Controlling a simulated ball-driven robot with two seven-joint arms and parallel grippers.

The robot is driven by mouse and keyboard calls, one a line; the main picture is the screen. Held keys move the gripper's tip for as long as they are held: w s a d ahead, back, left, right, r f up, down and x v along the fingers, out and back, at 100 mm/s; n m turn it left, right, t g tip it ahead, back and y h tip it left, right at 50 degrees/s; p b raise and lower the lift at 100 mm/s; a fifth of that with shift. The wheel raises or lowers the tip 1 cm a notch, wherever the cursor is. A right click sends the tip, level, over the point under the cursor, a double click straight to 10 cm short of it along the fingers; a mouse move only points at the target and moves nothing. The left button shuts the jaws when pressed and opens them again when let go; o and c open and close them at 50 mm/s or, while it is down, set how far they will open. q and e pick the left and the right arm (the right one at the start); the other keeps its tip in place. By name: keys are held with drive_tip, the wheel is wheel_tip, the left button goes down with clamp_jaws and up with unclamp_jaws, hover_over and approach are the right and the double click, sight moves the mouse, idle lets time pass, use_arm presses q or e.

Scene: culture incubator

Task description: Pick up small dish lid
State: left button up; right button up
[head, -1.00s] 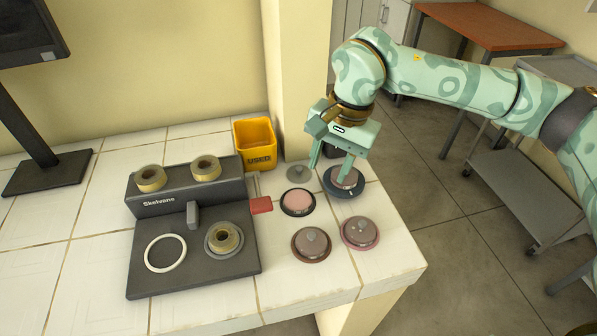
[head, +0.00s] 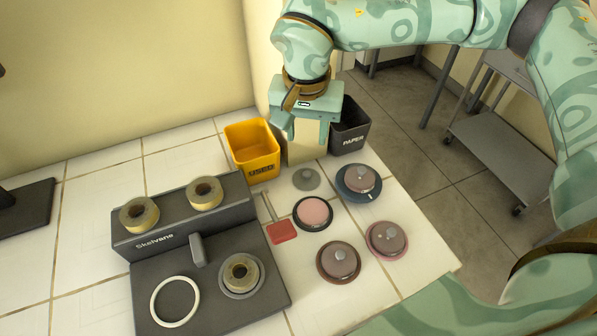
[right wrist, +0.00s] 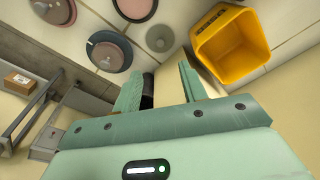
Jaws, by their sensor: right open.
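A small grey lid (head: 306,179) with a knob lies flat on the tiled table. It also shows in the right wrist view (right wrist: 160,38). An open dish with a pink surface and dark rim (head: 313,213) stands just in front of it. My right gripper (head: 304,138) is open and empty, above and behind the lid, apart from it. Its two fingers (right wrist: 160,78) show spread in the right wrist view. A lidded dish on a blue base (head: 358,182) stands right of the lid. My left gripper is not in view.
A yellow bin (head: 252,148) and a black bin marked PAPER (head: 349,132) stand either side of my right gripper. Two lidded dishes, brown-rimmed (head: 339,262) and pink-rimmed (head: 387,240), stand nearer the front. A dark device (head: 165,250) and a red-ended tool (head: 282,231) lie left.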

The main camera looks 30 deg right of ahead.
drive_tip(key=b, duration=0.2)
hover_over(307, 173)
drive_tip(key=s, duration=0.1)
drive_tip(key=f, duration=0.8)
drive_tip(key=shift+a, duration=0.35)
drive_tip(key=shift+f, duration=0.45)
drive_tip(key=shift+d+f+b, duration=0.1)
drive_tip(key=shift+f+b, duration=0.2)
drive_tip(key=shift+b, duration=0.05)
drive_tip(key=f+b, duration=0.1)
drive_tip(key=f, duration=0.1)
drive_tip(key=w+f+b, duration=0.1)
drive_tip(key=f, duration=0.1)
drive_tip(key=shift+d+f, duration=0.2)
drive_tip(key=shift+f, duration=0.05)
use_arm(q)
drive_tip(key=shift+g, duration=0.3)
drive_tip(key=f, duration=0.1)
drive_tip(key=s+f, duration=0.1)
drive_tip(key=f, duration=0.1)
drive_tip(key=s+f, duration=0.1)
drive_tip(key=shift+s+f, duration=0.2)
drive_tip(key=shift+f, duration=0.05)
use_arm(e)
drive_tip(key=shift+r, duration=0.2)
clamp_jaws()
